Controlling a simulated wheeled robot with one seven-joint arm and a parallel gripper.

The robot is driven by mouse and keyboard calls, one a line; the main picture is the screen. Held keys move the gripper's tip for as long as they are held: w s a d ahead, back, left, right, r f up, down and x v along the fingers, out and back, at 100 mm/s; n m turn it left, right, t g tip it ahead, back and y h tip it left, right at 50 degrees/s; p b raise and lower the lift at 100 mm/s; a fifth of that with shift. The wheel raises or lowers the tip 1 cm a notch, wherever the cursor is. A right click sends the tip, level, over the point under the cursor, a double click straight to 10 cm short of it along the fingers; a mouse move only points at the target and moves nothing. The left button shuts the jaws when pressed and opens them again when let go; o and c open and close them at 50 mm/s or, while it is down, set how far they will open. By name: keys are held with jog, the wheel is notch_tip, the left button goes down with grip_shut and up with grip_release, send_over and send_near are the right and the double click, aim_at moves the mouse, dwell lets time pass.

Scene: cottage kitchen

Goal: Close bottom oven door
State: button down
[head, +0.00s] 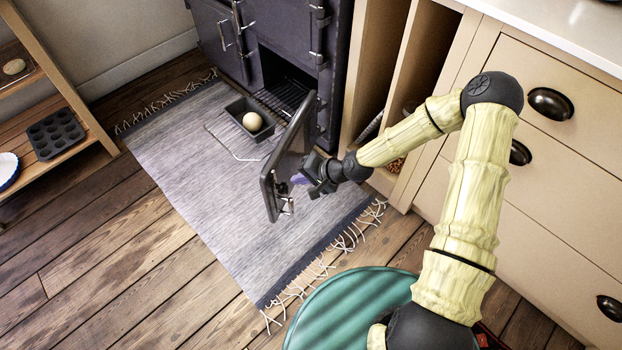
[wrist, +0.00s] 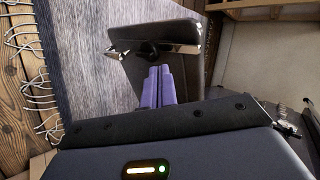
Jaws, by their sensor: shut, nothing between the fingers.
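The bottom oven door (head: 286,160) stands wide open, swung out from the dark stove (head: 270,40) over the rug. The oven opening (head: 285,85) shows a wire rack inside. My gripper (head: 302,180) is at the right-hand, outer face of the door, near its free end. In the wrist view the purple fingers (wrist: 157,86) are shut together with nothing between them, pointing at the door (wrist: 158,35) close to its metal latch fittings. I cannot tell whether the fingertips touch the door.
Wooden cabinets (head: 520,190) stand close on the right. A grey rug (head: 215,200) covers the floor. A shelf (head: 85,105) is at left.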

aim_at(285, 185)
jog(key=a, duration=0.1)
jog(key=a+b, duration=0.1)
jog(key=w+a+f, duration=0.1)
jog(key=shift+a, duration=0.4)
jog(key=shift+w+a+r, duration=0.1)
jog(key=shift+w+a, duration=0.1)
jog(key=shift+a, duration=0.25)
jog(key=shift+a, duration=0.1)
